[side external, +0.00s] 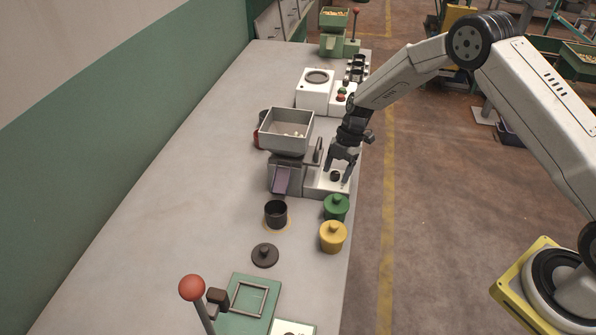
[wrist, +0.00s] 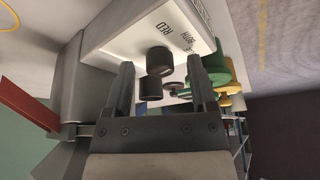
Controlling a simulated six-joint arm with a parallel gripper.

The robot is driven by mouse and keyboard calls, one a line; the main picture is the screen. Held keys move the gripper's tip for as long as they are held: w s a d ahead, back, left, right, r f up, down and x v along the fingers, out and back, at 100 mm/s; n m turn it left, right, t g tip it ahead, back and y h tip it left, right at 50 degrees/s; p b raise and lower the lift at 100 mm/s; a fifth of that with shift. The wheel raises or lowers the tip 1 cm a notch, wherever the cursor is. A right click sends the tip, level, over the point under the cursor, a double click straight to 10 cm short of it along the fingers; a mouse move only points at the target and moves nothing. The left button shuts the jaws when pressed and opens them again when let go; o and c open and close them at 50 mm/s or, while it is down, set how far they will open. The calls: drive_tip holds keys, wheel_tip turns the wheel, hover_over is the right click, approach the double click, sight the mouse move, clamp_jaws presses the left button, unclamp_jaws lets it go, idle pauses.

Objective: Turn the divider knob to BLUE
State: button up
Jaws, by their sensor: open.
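The divider knob (side external: 335,176) is a small dark cylinder on the white panel (side external: 319,184) beside the grey hopper. In the wrist view the dark knob (wrist: 159,59) stands on the panel (wrist: 128,32), where RED and part of BOTH can be read. No BLUE label is legible and I cannot see which way the knob points. My gripper (side external: 338,180) is open over the panel, pointing down. In the wrist view its fingertips (wrist: 161,65) stand apart on either side of the knob, with gaps showing; I see no grip on it.
A black cup (side external: 276,214), green pot (side external: 336,207), yellow pot (side external: 333,237) and dark lid (side external: 265,256) are nearby. The bench's left side is clear.

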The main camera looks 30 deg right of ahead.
clamp_jaws()
drive_tip(key=shift+m, duration=0.5)
drive_tip(key=m+t, duration=0.2)
drive_tip(key=m, duration=0.3)
drive_tip(key=shift+s, duration=0.2)
drive_tip(key=m+t, duration=0.1)
drive_tip(key=m, duration=0.2)
drive_tip(key=m+t+h, duration=0.1)
drive_tip(key=m, duration=0.2)
drive_tip(key=shift+s+a, duration=0.1)
drive_tip(key=shift+t, duration=0.3)
unclamp_jaws()
